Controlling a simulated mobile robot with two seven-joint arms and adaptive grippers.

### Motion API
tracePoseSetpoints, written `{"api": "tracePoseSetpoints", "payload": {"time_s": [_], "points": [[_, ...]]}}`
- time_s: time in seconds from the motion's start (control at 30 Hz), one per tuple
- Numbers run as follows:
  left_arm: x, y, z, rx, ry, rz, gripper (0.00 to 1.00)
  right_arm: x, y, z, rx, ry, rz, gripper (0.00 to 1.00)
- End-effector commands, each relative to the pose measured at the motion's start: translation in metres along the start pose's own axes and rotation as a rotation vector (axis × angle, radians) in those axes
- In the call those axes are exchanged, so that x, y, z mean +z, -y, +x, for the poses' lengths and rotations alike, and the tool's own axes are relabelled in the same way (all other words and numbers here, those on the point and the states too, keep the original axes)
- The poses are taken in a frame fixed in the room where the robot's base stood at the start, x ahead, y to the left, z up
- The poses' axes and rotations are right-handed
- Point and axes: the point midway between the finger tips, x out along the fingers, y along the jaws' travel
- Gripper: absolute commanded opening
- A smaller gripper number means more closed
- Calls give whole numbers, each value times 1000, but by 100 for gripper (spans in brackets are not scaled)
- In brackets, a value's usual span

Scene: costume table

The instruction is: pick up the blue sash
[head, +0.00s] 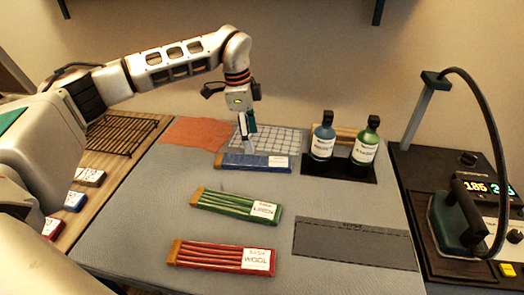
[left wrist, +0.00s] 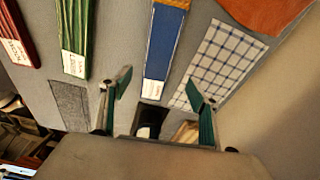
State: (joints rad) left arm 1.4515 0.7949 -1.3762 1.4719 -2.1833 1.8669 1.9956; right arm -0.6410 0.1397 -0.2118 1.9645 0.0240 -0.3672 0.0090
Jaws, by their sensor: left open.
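The blue sash (head: 236,161) is a flat folded blue strip with an orange-brown left end and a white label on its right end. It lies on the grey table mat. In the left wrist view, the left gripper (left wrist: 158,82) is open and empty. The label end of the blue sash (left wrist: 163,40) shows between its two green-padded fingers. I cannot tell whether the fingertips touch it. My right gripper is in neither view.
A green sash (head: 228,203) and a red sash (head: 215,256) lie nearer the front. A checked cloth (head: 285,139) and an orange cloth (head: 195,131) lie behind. Blue (head: 322,142) and green (head: 364,150) bottles stand right. An iron (head: 455,220) stands at far right.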

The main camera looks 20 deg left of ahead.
Motion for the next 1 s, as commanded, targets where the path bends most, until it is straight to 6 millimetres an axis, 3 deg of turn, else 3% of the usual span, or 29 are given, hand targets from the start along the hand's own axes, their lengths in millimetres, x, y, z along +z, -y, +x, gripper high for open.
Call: {"api": "tracePoseSetpoints", "payload": {"time_s": [0.33, 0.67, 0.97, 1.0], "points": [[2, -2, 32, 2, 1, -1, 61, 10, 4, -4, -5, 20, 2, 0], [8, -4, 73, 2, 1, -1, 61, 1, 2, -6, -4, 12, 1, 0], [8, -4, 78, 0, 0, 0, 61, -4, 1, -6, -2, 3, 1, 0], [8, -4, 78, 0, 0, 0, 53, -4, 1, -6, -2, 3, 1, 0]]}}
